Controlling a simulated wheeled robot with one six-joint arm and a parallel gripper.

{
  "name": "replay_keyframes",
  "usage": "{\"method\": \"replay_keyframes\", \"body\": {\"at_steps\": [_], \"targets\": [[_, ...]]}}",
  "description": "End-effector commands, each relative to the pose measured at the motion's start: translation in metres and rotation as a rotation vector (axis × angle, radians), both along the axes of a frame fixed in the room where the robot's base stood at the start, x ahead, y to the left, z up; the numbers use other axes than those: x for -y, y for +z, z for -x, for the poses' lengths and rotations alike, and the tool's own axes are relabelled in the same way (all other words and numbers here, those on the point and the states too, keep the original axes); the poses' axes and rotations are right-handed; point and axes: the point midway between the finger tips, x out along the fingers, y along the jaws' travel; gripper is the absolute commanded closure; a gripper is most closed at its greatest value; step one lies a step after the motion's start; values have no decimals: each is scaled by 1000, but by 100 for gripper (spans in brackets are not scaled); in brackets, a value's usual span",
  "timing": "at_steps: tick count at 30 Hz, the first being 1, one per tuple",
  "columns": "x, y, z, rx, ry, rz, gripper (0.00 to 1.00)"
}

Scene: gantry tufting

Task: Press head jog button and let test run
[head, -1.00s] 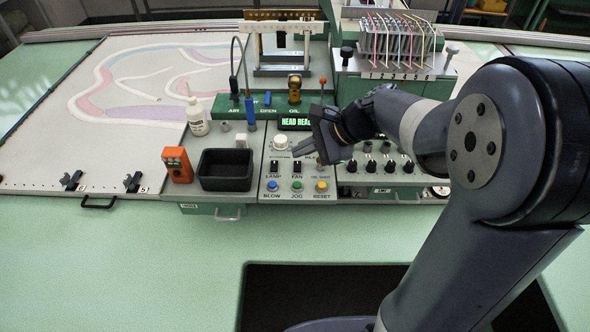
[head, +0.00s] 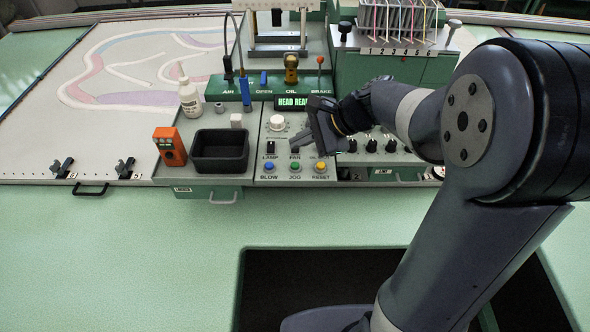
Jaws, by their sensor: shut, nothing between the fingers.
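The control panel (head: 259,152) stands in the middle of the head view. The green JOG button (head: 295,167) sits in its front row, between the blue BLOW button (head: 269,167) and the yellow RESET button (head: 320,167). A small display (head: 292,102) with green letters, beginning "HEAD REA", is partly hidden by my gripper at its right end. My gripper (head: 299,146) is shut and empty. Its fingers point left over the panel near the FAN switch, behind the JOG button in the picture. Whether it touches the panel cannot be told.
A black tray (head: 220,151), an orange handheld box (head: 170,147) and a white bottle (head: 189,98) stand left of the panel. Levers marked AIR, OPEN, OIL and BRAKE line a green strip behind (head: 222,88). Several black knobs (head: 371,146) lie right of my gripper. The green front floor is clear.

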Motion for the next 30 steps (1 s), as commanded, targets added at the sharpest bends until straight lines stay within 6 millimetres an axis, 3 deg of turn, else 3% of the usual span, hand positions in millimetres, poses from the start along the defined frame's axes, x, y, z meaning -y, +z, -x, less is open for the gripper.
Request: {"method": "replay_keyframes", "body": {"at_steps": [1,3,9,30], "targets": [[0,-15,0,-1,0,0,100],[0,-24,0,-2,0,-1,100],[0,-40,0,-1,0,-1,100],[0,-41,0,0,1,-1,100]]}}
